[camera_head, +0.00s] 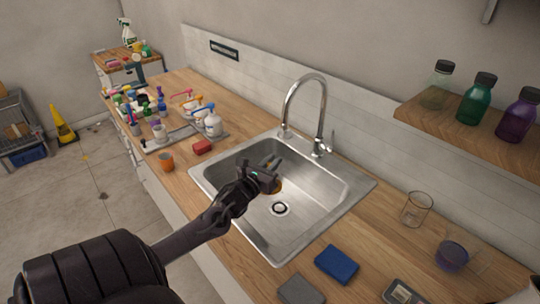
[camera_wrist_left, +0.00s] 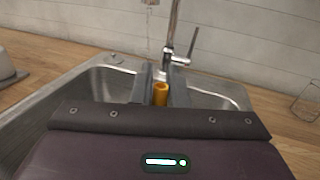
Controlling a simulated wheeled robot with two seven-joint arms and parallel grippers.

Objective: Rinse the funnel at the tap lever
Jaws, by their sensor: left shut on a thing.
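My left gripper (camera_head: 272,163) reaches over the sink basin and is shut on the funnel. The funnel shows as a small orange-yellow piece (camera_wrist_left: 160,94) between the fingers in the left wrist view. In the head view an orange part of it (camera_head: 277,187) shows beside the gripper; the rest is hidden. The chrome tap (camera_head: 320,105) stands at the back of the sink, with its lever (camera_head: 331,141) upright on the right side. In the wrist view the lever (camera_wrist_left: 193,42) tilts right, and a faint stream (camera_wrist_left: 150,30) seems to fall from the spout. My right gripper is not in view.
The steel sink (camera_head: 325,203) is set in a wooden counter. A red block (camera_head: 202,147), an orange cup (camera_head: 166,161) and several bottles stand left. A blue sponge (camera_head: 337,264) and a glass beaker (camera_head: 416,209) are on the right. A bottle shelf (camera_head: 440,115) juts out.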

